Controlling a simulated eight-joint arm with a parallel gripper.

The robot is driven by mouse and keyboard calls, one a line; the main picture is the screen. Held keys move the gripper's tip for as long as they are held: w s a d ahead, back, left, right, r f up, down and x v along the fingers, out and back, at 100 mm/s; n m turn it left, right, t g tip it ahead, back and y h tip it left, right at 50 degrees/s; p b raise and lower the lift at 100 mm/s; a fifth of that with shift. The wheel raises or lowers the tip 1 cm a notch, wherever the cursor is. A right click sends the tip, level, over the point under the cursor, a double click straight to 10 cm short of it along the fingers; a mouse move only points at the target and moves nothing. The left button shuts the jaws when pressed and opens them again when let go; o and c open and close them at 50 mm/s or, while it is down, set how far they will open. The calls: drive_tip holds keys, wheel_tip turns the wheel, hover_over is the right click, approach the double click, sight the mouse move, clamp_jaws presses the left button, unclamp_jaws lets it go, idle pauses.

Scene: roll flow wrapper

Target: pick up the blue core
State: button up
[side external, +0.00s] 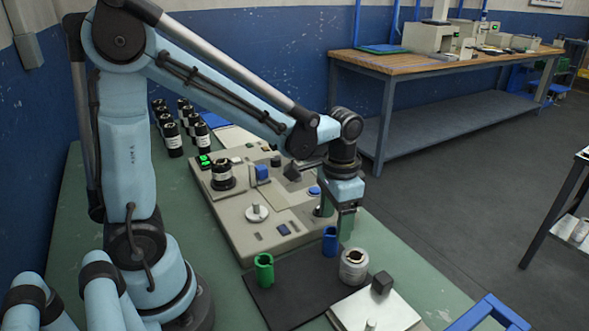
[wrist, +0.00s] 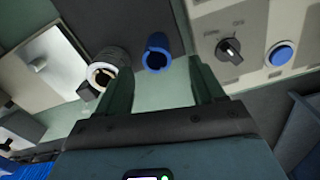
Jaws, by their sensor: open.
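The blue core (side external: 330,241) is a short hollow cylinder standing upright on the black mat (side external: 290,293), near its far edge. My gripper (side external: 335,217) points down just above the core and is open, with nothing held. In the wrist view the blue core (wrist: 157,53) shows its open end, lying between the lines of the two fingers and a little beyond the fingertips (wrist: 159,72). I see no contact between the fingers and the core.
A green core (side external: 264,270) stands left on the mat. A pale roll (side external: 354,266) stands close to the right of the blue core. The beige wrapper machine (side external: 270,237), with knobs and a blue button (wrist: 281,54), is just behind. Several black rolls (side external: 173,138) stand further back.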

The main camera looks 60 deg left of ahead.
sight(333, 234)
drive_tip(key=shift+s+d+f, duration=0.1)
drive_tip(key=shift+f, duration=1.4)
drive_tip(key=shift+s+f, duration=0.1)
drive_tip(key=shift+f, duration=1.35)
drive_tip(key=shift+c, duration=0.2)
drive_tip(key=c, duration=1.1)
drive_tip(key=shift+o, duration=0.2)
drive_tip(key=shift+r, duration=0.2)
